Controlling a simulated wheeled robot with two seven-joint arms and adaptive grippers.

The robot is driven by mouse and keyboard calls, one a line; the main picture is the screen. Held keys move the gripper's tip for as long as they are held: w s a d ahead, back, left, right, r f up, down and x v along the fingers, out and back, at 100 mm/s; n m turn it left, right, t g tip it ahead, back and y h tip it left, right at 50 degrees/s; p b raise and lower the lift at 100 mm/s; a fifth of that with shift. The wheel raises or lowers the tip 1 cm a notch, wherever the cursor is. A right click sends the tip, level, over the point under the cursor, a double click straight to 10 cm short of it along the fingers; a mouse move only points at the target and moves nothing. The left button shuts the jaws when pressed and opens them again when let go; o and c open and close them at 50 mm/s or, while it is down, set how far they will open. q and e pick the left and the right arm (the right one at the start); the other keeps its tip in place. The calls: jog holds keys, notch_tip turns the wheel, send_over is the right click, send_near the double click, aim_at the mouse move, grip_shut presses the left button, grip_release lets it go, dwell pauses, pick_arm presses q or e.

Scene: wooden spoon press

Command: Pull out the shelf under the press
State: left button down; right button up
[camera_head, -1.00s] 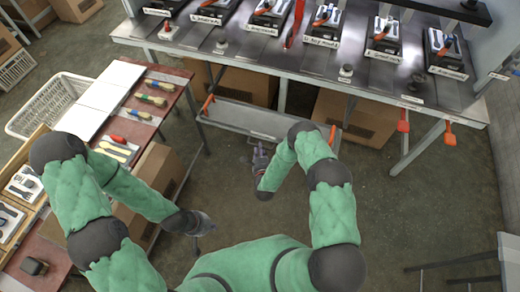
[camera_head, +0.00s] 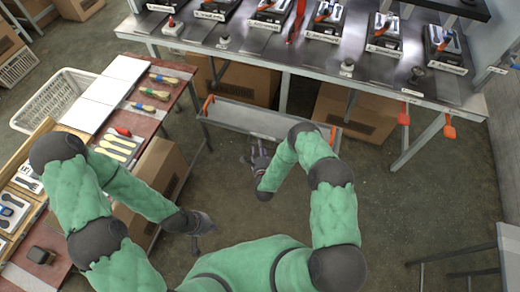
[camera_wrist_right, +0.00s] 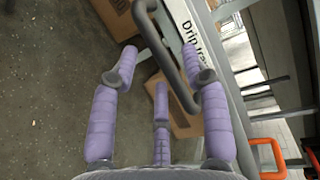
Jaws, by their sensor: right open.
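The shelf is a long grey drip tray (camera_head: 245,118) under the front of the press table, with an orange clip at each end. In the right wrist view its label strip (camera_wrist_right: 190,30) reads "Drip tray", partly hidden. Its dark bar handle (camera_wrist_right: 168,58) runs between the spread lavender fingers of my right gripper (camera_wrist_right: 162,75). The right gripper is open around the handle; I cannot tell whether a finger touches it. In the head view, this gripper (camera_head: 258,156) is just in front of the tray. My left gripper (camera_head: 203,223) hangs empty above the floor; its jaw state is unclear.
The metal press table (camera_head: 385,75) spans the back with several small presses on it. Cardboard boxes (camera_head: 355,113) stand below it. A side table (camera_head: 160,120) with spoons is at the left. The floor (camera_head: 340,215) around my body is mostly clear; a grey stand is at lower right.

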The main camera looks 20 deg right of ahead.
jog(key=v, duration=1.2)
dwell(0.5)
jog(key=s+a+r+n+g+y, duration=0.1)
jog(key=s+a+n+g+y, duration=0.1)
jog(key=s+n+g, duration=0.5)
jog(key=s+a+r+n+g+y, duration=0.1)
jog(key=s+a+n+g+y, duration=0.2)
jog(key=s+n+g+y, duration=0.2)
jog(key=s+n+g, duration=0.3)
jog(key=s+n, duration=0.3)
jog(key=shift+s+r+n, duration=0.2)
jog(key=shift+r+n, duration=0.05)
jog(key=shift+n, duration=0.05)
